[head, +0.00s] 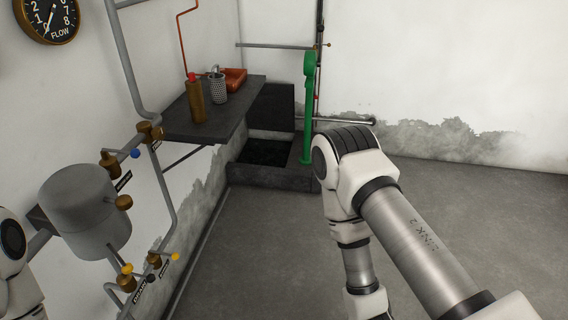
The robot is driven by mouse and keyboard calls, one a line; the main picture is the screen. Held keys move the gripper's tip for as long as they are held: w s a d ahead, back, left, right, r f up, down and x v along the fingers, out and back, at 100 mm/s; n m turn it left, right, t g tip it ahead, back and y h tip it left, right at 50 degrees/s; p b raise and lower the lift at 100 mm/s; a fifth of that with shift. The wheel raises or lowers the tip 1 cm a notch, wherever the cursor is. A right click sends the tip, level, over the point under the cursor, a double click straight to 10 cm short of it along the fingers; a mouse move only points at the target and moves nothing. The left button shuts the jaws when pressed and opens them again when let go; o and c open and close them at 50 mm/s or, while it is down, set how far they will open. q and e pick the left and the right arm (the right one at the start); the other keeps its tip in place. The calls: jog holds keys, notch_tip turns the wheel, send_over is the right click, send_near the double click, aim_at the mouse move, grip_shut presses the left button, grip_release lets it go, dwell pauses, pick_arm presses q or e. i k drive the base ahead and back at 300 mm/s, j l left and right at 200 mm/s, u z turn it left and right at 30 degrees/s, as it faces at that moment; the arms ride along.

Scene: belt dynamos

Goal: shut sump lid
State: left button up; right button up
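The sump (262,178) is a low dark box on the floor in the far corner, and its opening shows black inside. Its lid looks to be the dark panel (274,110) standing upright at the back of the sump, so the sump is open. The shelf hides part of the panel's left side. My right arm reaches in from the lower right and bends downward in front of the sump's right side. Only a bit of my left arm shows at the left edge. Neither gripper is in view.
A green post (308,110) stands at the sump's right. A dark shelf (222,118) with a brown bottle (195,101), a perforated cup (217,90) and a red item (235,78) juts out near the lid. A grey tank (85,210) and pipes line the left wall. Open floor (450,215) lies right.

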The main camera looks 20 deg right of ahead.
aim_at(272, 109)
jog(key=i+l+z, duration=0.1)
jog(key=z, duration=0.3)
jog(key=i+z, duration=0.15)
jog(key=z, duration=0.25)
jog(key=i+z, duration=0.2)
jog(key=i, duration=0.3)
jog(key=i+j+z, duration=0.2)
jog(key=i, duration=0.35)
jog(key=i+j+z, duration=0.2)
jog(key=i, duration=0.3)
jog(key=i+j+z, duration=0.25)
jog(key=i, duration=0.25)
jog(key=i+j, duration=0.45)
jog(key=i, duration=0.15)
jog(key=i+j, duration=0.45)
jog(key=i, duration=0.15)
jog(key=i+j, duration=0.5)
jog(key=i, duration=0.15)
